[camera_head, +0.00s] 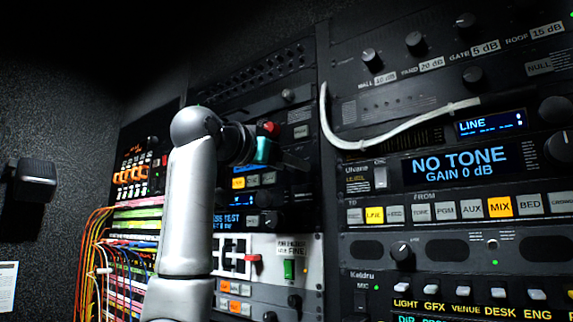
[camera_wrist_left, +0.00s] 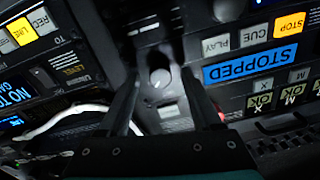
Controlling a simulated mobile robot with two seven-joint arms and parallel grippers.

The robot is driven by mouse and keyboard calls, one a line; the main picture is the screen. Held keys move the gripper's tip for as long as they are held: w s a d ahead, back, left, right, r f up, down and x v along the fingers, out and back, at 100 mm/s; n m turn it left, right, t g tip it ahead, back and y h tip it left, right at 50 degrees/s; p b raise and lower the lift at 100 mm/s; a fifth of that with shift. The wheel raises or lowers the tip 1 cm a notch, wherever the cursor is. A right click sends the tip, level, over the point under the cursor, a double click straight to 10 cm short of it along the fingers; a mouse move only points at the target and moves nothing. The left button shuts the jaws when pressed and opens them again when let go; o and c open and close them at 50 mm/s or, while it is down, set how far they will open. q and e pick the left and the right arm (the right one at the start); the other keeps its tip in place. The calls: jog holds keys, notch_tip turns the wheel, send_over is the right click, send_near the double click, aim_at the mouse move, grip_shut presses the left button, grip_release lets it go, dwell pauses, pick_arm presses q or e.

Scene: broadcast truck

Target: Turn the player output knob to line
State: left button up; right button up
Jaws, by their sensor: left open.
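A round grey knob (camera_wrist_left: 160,77) shows in the left wrist view, on a dark panel strip beside the player with the blue STOPPED display (camera_wrist_left: 250,64). I take it for the player output knob; its position markings are too small to read. My left gripper (camera_wrist_left: 160,84) is open, with one dark finger on each side of the knob in the picture. Whether the fingers touch it I cannot tell. In the head view my left gripper (camera_head: 297,162) is at the middle rack, and its teal part and arm hide the knob there. My right gripper is not in view.
A pale button (camera_wrist_left: 169,111) lies close to the knob. A white cable (camera_head: 385,137) hangs across the right rack, near the audio unit showing NO TONE (camera_head: 460,162). Coloured patch cables (camera_head: 125,250) hang at the left. A handset (camera_head: 36,172) is on the wall.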

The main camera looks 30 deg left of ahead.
pick_arm(q)
jog(key=s+b, duration=0.4)
jog(key=s, duration=1.1)
jog(key=shift+s+a+b, duration=0.15)
jog(key=shift+a+b, duration=0.15)
jog(key=shift+a, duration=0.05)
